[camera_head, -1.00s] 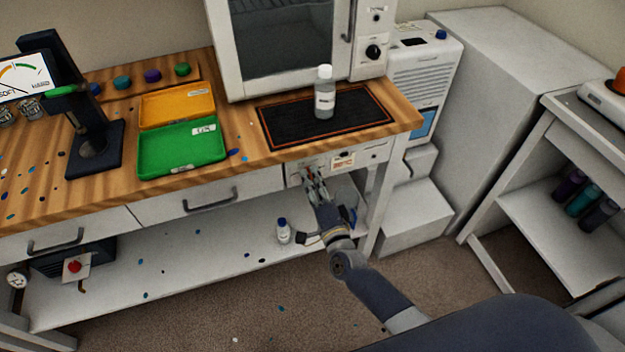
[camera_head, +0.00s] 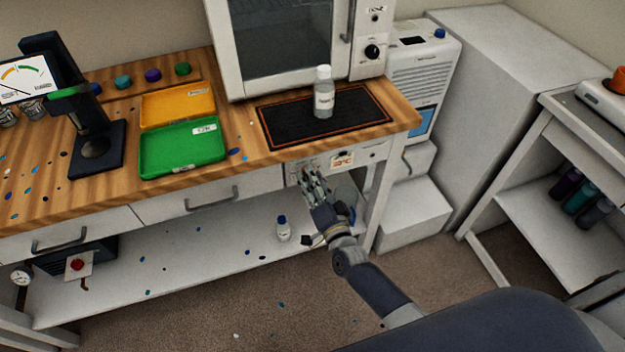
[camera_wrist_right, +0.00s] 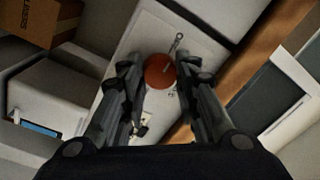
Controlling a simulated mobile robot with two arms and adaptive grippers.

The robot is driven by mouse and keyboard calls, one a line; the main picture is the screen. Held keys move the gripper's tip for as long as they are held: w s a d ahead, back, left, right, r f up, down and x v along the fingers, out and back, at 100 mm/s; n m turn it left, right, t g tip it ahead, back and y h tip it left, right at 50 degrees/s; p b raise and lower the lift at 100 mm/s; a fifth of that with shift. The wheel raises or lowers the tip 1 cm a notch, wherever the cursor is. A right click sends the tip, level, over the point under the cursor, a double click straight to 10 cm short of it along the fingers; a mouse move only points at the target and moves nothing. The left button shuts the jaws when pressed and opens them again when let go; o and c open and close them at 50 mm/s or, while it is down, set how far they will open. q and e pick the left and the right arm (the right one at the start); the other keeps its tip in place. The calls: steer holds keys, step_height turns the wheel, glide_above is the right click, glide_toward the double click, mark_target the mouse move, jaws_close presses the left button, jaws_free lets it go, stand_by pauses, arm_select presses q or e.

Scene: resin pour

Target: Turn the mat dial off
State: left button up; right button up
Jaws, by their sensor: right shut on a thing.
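The heating mat (camera_head: 365,103) is black with an orange border and lies on the wooden bench top. Its control panel (camera_head: 374,153) is on the bench front below it, with a small lit display (camera_head: 342,160) whose reading is too small to trust. My right gripper (camera_head: 307,170) is at the left part of this panel. In the right wrist view a round orange-red dial (camera_wrist_right: 159,72) sits between its fingertips, and the gripper is shut on it. The dial is hidden by the fingers in the head view. I cannot read the dial's setting. My left gripper is not in view.
A white-capped bottle (camera_head: 324,93) stands on the mat. Green (camera_head: 150,167) and orange (camera_head: 165,109) trays lie left of it. A white oven (camera_head: 222,62) stands behind. A small bottle (camera_head: 283,229) stands on the lower shelf.

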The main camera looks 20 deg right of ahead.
steer(key=shift+a, duration=0.1)
steer(key=o, duration=1.1)
steer(key=s, duration=1.2)
steer(key=shift+d+f, duration=0.4)
steer(key=shift+w, duration=0.1)
